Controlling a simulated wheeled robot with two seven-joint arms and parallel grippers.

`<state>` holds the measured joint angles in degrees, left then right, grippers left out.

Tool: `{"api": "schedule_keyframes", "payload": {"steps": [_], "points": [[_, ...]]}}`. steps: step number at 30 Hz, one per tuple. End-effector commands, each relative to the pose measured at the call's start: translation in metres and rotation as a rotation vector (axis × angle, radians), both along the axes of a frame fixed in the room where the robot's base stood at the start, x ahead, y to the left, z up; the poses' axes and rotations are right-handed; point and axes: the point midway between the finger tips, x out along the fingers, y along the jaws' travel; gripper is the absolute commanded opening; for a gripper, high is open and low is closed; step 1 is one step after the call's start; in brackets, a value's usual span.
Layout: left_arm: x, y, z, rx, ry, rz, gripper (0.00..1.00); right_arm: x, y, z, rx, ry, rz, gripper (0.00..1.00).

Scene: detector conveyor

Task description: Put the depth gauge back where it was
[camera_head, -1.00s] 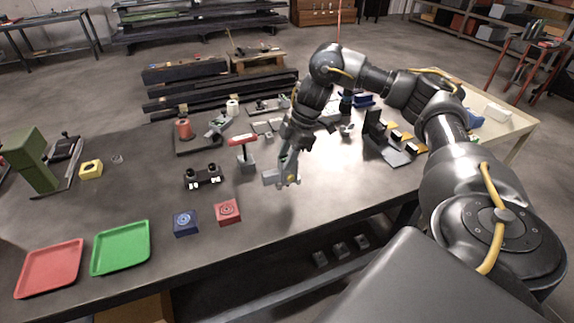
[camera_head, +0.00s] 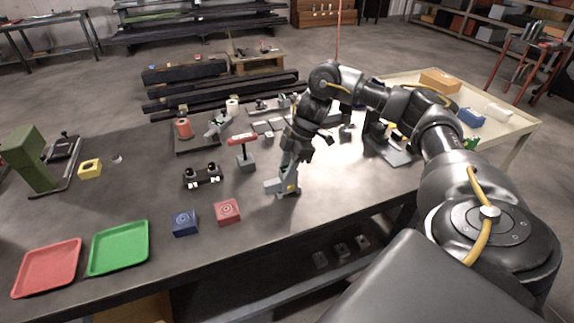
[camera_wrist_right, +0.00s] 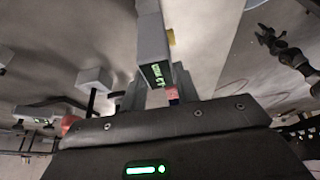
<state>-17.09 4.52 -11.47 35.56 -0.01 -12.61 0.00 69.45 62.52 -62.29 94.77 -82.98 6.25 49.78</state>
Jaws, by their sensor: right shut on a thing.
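The depth gauge (camera_head: 280,187) is a grey body with a small yellow patch, low over the front middle of the bench. In the right wrist view its grey body (camera_wrist_right: 152,38) rises from the jaws, with lit green digits on a dark display. My right gripper (camera_head: 291,163) is shut on it from above. I cannot tell whether its lower end touches the bench. My left gripper is not in view. No marked spot for the gauge can be made out.
Green (camera_head: 120,247) and red (camera_head: 47,267) trays lie front left.

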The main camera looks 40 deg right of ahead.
Motion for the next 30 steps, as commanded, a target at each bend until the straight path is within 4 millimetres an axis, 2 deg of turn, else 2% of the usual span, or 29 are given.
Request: {"api": "schedule_keyframes", "payload": {"steps": [1, 2, 6, 17, 23, 30], "points": [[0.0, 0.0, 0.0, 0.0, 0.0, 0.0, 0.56, 0.0, 0.0, -0.001, 0.001, -0.001, 0.0, 0.0], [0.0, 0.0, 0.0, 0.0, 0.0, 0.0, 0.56, 0.0, 0.0, -0.001, 0.0, 0.0, 0.0, 0.33], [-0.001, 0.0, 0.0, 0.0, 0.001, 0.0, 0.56, 0.0, 0.0, -0.001, 0.0, -0.001, 0.0, 0.51], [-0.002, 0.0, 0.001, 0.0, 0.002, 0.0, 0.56, 0.001, 0.0, 0.004, -0.001, -0.002, -0.001, 0.52], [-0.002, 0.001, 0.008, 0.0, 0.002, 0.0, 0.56, -0.001, -0.008, 0.034, -0.002, -0.007, -0.003, 0.52], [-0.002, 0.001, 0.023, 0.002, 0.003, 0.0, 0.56, -0.007, -0.027, 0.082, -0.003, -0.005, -0.002, 0.52]]}}
